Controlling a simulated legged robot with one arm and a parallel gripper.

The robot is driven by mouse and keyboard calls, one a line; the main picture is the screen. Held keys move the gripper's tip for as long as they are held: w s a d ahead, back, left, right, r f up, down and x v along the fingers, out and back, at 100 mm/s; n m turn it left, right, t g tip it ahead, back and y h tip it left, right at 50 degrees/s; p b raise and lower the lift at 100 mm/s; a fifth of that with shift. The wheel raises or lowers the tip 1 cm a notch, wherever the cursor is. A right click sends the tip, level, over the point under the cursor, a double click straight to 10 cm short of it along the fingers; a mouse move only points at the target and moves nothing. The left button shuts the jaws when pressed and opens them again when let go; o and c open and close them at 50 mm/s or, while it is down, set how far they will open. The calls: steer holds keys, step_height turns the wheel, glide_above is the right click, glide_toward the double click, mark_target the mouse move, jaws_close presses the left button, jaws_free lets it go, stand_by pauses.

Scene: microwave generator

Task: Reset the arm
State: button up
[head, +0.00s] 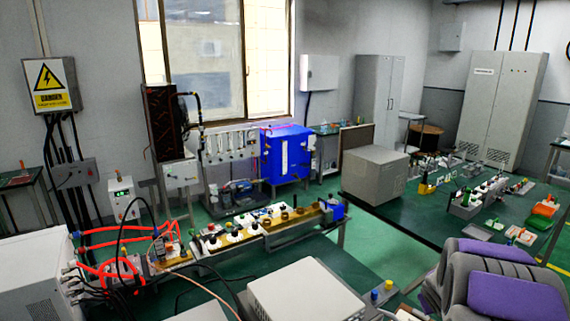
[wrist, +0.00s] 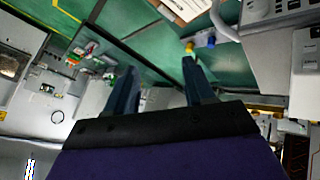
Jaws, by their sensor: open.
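My gripper (wrist: 160,82) shows in the wrist view with its two dark fingers spread apart. Nothing is between the fingers, and only the room's floor and equipment show beyond them. The wrist view is strongly tilted. In the head view, grey and purple parts of my arm (head: 498,278) fill the lower right corner, bent close to my body. The gripper's fingers cannot be made out in the head view.
A bench (head: 210,257) with several small parts, red tubing (head: 102,238) and black cables stands in front. A white box (head: 306,291) is close at the bottom. A blue cabinet (head: 285,155) stands near the window. Green floor (head: 375,255) is free between bench and my arm.

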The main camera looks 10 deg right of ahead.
steer(key=s+a+r+g+y, duration=0.2)
steer(key=s+a, duration=0.8)
steer(key=a, duration=0.2)
steer(key=s+a+r+g+y, duration=0.1)
steer(key=s+a+r+g, duration=0.1)
steer(key=s+a, duration=0.9)
steer(key=s+a+r+n+g+y, duration=0.1)
steer(key=s+a+r+g+y, duration=0.1)
steer(key=s+a, duration=0.8)
steer(key=a+g, duration=0.1)
steer(key=a, duration=0.2)
steer(key=shift+s+a+r+g+y, duration=0.2)
steer(key=shift+s+a+g+y, duration=0.1)
steer(key=shift+s+a, duration=0.05)
